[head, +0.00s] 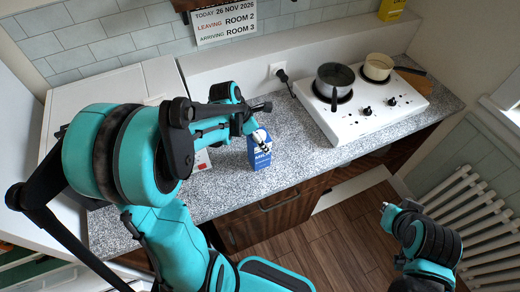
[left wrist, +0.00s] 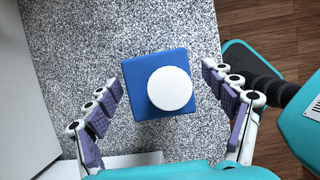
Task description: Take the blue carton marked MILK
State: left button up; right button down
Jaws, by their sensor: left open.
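The blue carton (head: 259,155) with white lettering, which looks like MILK, stands upright on the speckled counter. My left gripper (head: 258,138) is over its top, partly covering it in the head view. In the left wrist view the carton (left wrist: 133,98) is seen from above, with a round white cap (left wrist: 170,89). My left gripper (left wrist: 165,100) is open, its purple-padded fingers on either side of the carton with gaps to both. My right arm is low at the right in the head view, away from the counter; its gripper (head: 386,207) is small there.
A white hob (head: 350,125) with a dark pan (head: 334,78) and a cream pot (head: 378,66) stands to the right on the counter (head: 225,190). A plug (head: 282,74) is on the wall behind. A white object lies left of the carton. A radiator (head: 470,220) is at the right.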

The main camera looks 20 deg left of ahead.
pick_arm(q)
jog(key=x, duration=0.3)
jog(key=shift+w, duration=0.1)
grip_shut()
jog(key=shift+r, duration=0.85)
notch_tip(320, 180, up, 3)
jog(key=shift+f+p, duration=0.2)
jog(key=shift+p, duration=0.15)
jog(key=s+d+r+p, duration=0.1)
jog(key=s+d+r, duration=0.1)
jog(key=d, duration=0.3)
jog(key=s+d+r+p, duration=0.1)
jog(key=s+d+r, duration=0.1)
jog(key=d+r, duration=0.2)
jog(key=shift+s+d+r, duration=0.3)
jog(key=shift+d, duration=0.55)
